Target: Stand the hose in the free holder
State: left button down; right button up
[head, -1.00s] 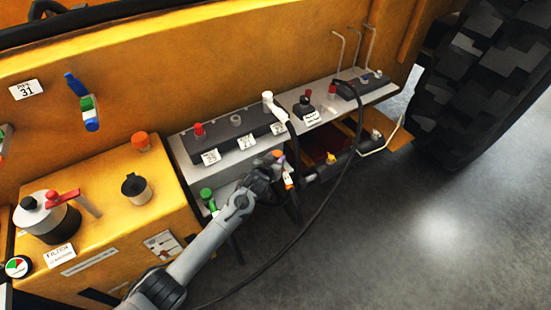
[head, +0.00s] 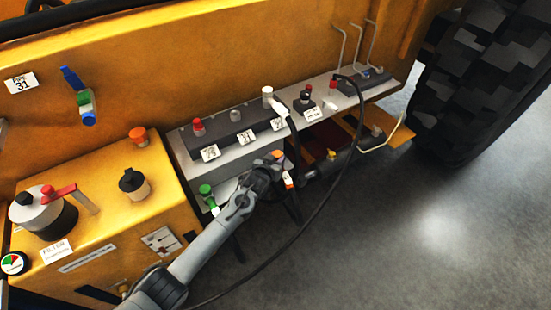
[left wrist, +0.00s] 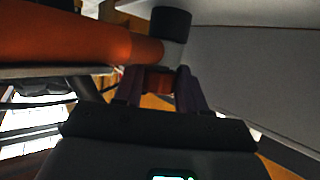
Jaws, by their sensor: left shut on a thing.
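My left gripper (head: 274,160) is at the front of the grey box, below its dark top strip. In the left wrist view its dark fingers (left wrist: 161,90) are shut on a small orange piece (left wrist: 160,80), which seems to belong to the orange-ended hose fitting (head: 279,155) with a white label. The gripper partly hides this fitting. A black hose (head: 330,185) runs in a long curve from the right shelf to the floor. On the dark strip (head: 220,134) stand red, grey and white fittings above labels. I cannot tell which holder is free. My right gripper is not in view.
A green fitting (head: 206,190) is left of my gripper. A white fitting (head: 268,93) with a black line stands above it. The grey shelf (head: 350,97) carries more fittings. A yellow housing (head: 100,215) stands left, a big tyre (head: 480,80) right. The floor in front is open.

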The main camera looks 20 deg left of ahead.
pick_arm(q)
jog(key=c, duration=0.6)
grip_release()
jog(key=shift+o, duration=0.2)
jog(key=shift+f, duration=0.1)
jog(key=shift+s, duration=0.1)
jog(key=p+v, duration=0.3)
jog(key=v, duration=0.7)
jog(key=shift+s+r, duration=0.25)
jog(key=shift+r, duration=0.1)
